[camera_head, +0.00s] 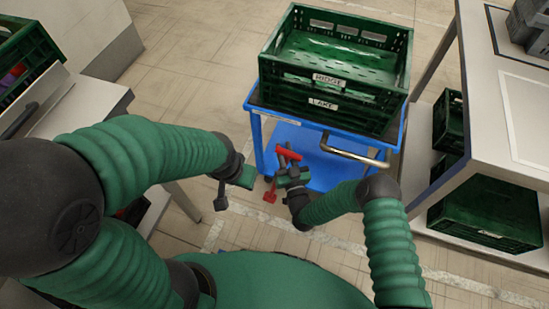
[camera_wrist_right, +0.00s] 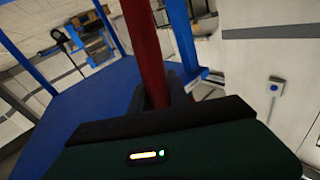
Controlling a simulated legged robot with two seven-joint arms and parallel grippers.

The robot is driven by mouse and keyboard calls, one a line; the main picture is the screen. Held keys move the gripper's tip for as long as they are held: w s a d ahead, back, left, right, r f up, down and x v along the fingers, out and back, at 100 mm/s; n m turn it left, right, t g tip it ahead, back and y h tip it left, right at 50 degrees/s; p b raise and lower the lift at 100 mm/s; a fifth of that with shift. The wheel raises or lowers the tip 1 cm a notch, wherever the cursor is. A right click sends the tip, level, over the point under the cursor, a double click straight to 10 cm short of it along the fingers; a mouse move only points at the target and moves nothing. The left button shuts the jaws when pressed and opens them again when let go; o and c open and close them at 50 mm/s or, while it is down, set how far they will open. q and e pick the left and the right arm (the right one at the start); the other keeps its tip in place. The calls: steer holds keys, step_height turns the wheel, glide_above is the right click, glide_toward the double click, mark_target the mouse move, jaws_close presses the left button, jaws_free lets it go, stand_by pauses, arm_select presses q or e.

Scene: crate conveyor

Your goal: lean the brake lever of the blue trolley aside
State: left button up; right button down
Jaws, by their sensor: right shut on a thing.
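The blue trolley (camera_head: 322,180) stands ahead of me with a grey push handle (camera_head: 352,154) on its near side. Its red brake lever (camera_head: 289,153) is at the near left of the trolley. In the right wrist view the red shaft of the lever (camera_wrist_right: 144,50) rises from between my fingers. My right gripper (camera_head: 292,178) is shut on the lever; its fingers hide part of the shaft. My left gripper (camera_head: 232,188) hangs to the left of the lever, apart from it; its finger gap is not clear.
Two stacked green crates, the upper labelled RIDGE (camera_head: 330,79) and the lower LAKE (camera_head: 322,103), sit on the trolley. A white table (camera_head: 508,100) with green crates (camera_head: 485,212) beneath stands close on the right. Another bench (camera_head: 88,108) is at left. Floor left of the trolley is clear.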

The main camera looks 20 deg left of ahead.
steer(key=shift+m+t, duration=0.4)
steer(key=shift+m, duration=0.4)
steer(key=d, duration=0.2)
steer(key=d+f, duration=0.1)
steer(key=d, duration=0.2)
steer(key=shift+d+f+b, duration=0.1)
steer(key=shift+b, duration=0.2)
steer(key=shift+d+f, duration=0.1)
steer(key=shift+d, duration=0.4)
steer(key=c, duration=1.2)
jaws_free()
steer(key=shift+c, duration=0.2)
arm_select(q)
steer(key=shift+w+a+f, duration=0.25)
steer(key=shift+f, duration=0.2)
